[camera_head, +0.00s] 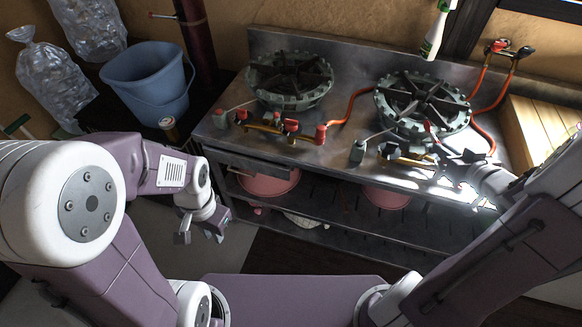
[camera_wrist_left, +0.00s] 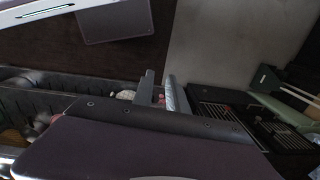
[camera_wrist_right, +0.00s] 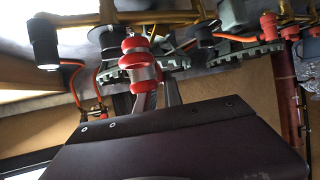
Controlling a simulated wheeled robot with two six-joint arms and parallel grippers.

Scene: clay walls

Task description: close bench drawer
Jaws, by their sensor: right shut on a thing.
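The metal bench (camera_head: 340,165) stands ahead with two burners on top. A dark drawer-like panel (camera_head: 248,160) shows under the left part of its top; I cannot clearly tell how far it stands out. My left gripper (camera_head: 200,236) hangs open and empty, low in front of the bench's left end, apart from that panel. Its two fingers (camera_wrist_left: 160,92) also show apart in the left wrist view. My right gripper (camera_head: 442,152) is at the front of the right burner.
The left burner (camera_head: 290,80) and right burner (camera_head: 422,104) have orange hoses and red valves. Pink basins (camera_head: 270,182) sit on the lower shelf. A blue bucket (camera_head: 150,82) and a can (camera_head: 169,128) stand left of the bench. A bottle (camera_head: 435,35) is at the back.

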